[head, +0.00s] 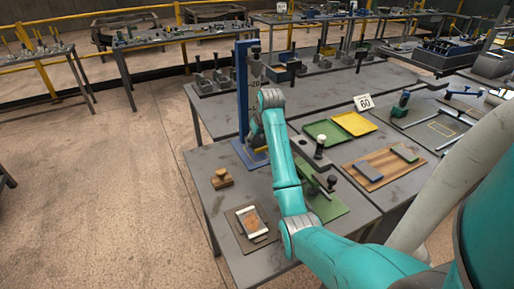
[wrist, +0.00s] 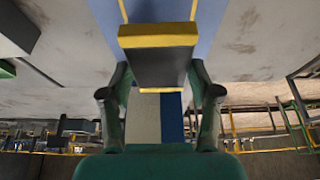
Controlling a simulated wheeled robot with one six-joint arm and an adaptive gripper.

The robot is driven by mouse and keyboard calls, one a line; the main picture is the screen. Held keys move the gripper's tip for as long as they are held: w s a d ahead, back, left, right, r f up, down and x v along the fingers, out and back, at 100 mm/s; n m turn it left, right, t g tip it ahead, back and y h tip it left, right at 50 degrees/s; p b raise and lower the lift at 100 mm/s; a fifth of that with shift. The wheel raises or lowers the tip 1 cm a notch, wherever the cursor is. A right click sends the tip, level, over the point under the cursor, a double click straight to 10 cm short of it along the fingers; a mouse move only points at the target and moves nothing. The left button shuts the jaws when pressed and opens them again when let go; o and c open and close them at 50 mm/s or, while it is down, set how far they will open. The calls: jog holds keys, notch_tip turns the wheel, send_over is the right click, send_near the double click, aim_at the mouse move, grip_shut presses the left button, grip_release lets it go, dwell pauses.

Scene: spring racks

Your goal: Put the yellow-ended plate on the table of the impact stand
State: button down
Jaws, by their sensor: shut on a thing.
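The yellow-ended plate (wrist: 162,65) is dark grey with yellow ends and lies between the fingers of my gripper (wrist: 160,88) in the wrist view. The gripper is shut on its sides. A blue surface with yellow lines, apparently part of the impact stand, shows behind the plate; I cannot tell if they touch. In the head view the impact stand (head: 242,90) is a tall blue upright on a blue base at the left of the grey table.
A wooden block (head: 222,179) and a brown board with a white-framed item (head: 251,221) lie left of my arm. A "60" sign (head: 364,102) stands behind.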

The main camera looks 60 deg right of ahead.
aim_at(258, 144)
jog(key=shift+f, duration=1.8)
jog(key=shift+f, duration=0.15)
jog(key=shift+c, duration=1.2)
grip_release()
